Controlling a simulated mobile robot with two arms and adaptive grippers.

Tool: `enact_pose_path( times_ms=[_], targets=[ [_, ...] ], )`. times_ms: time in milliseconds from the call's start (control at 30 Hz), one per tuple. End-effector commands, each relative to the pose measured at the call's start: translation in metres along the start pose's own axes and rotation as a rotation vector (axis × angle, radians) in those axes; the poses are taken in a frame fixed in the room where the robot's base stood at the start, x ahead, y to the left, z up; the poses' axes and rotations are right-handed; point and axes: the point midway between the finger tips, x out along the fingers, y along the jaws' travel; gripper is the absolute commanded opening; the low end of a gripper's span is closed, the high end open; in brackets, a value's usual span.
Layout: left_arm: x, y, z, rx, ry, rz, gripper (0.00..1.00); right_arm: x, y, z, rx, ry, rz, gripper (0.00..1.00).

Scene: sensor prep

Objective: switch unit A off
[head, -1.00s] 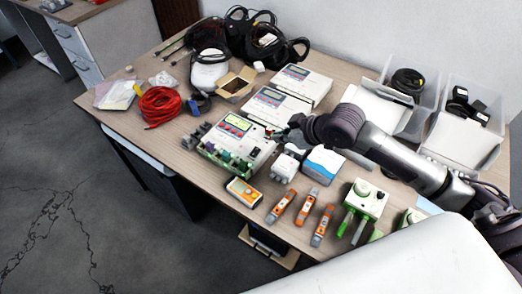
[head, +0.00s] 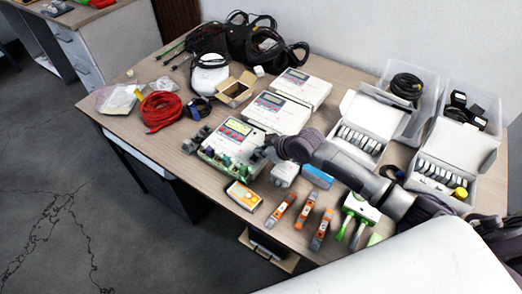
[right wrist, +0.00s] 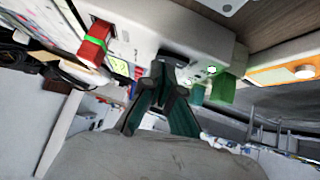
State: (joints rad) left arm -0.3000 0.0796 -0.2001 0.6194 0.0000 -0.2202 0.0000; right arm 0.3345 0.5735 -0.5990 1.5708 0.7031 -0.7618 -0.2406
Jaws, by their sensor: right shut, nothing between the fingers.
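The unit with a lit green display (head: 232,145) lies near the front of the table in the head view. I take it to be unit A, but cannot read its label. It has a red-buttoned panel and green connectors along its front. My right gripper (head: 268,152) is shut and empty at the unit's right side. The right wrist view shows its dark fingertips (right wrist: 168,72) close together, at or just off the unit's white face (right wrist: 185,32); I cannot tell whether they touch. The fingers hide the dark switch area. My left gripper is in neither view.
Two more white units (head: 276,111) stand behind. An orange meter (head: 243,195) and several orange tools (head: 281,210) lie in front. A small white box (head: 284,174) is right of the unit. Red cable (head: 161,111) lies left. Open boxes (head: 452,151) stand right.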

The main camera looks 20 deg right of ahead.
Motion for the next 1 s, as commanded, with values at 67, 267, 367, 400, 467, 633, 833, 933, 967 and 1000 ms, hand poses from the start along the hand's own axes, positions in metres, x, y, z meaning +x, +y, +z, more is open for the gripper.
enact_pose_path(
  times_ms=[67, 267, 367, 400, 467, 633, 833, 933, 967, 1000],
  targets=[
    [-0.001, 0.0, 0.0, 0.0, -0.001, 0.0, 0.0, 0.002, 0.0, 0.003, 0.001, 0.0, 0.0, 0.0],
    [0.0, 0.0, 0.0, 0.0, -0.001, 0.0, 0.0, 0.003, 0.0, 0.004, 0.0, 0.001, 0.0, 0.0],
    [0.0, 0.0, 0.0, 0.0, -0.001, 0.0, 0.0, 0.003, 0.0, 0.004, 0.0, 0.001, 0.0, 0.0],
    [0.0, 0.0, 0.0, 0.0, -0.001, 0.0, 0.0, 0.003, 0.0, 0.004, 0.0, 0.0, 0.0, 0.0],
    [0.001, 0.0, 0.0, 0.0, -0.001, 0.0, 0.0, 0.006, 0.001, 0.006, 0.0, -0.001, 0.0, 0.0],
    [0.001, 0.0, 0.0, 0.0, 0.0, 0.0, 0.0, 0.007, 0.001, 0.008, -0.001, -0.002, 0.0, 0.0],
    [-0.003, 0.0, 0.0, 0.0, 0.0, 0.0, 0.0, 0.006, -0.002, 0.007, 0.0, -0.005, -0.002, 0.0],
    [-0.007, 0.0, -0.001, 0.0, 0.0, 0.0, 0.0, 0.004, -0.006, 0.006, 0.0, -0.006, -0.003, 0.0],
    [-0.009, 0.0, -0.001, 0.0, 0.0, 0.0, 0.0, 0.004, -0.007, 0.006, 0.0, -0.006, -0.003, 0.0],
    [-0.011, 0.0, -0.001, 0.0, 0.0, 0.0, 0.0, 0.003, -0.01, 0.006, 0.001, -0.006, -0.004, 0.0]
  ],
)
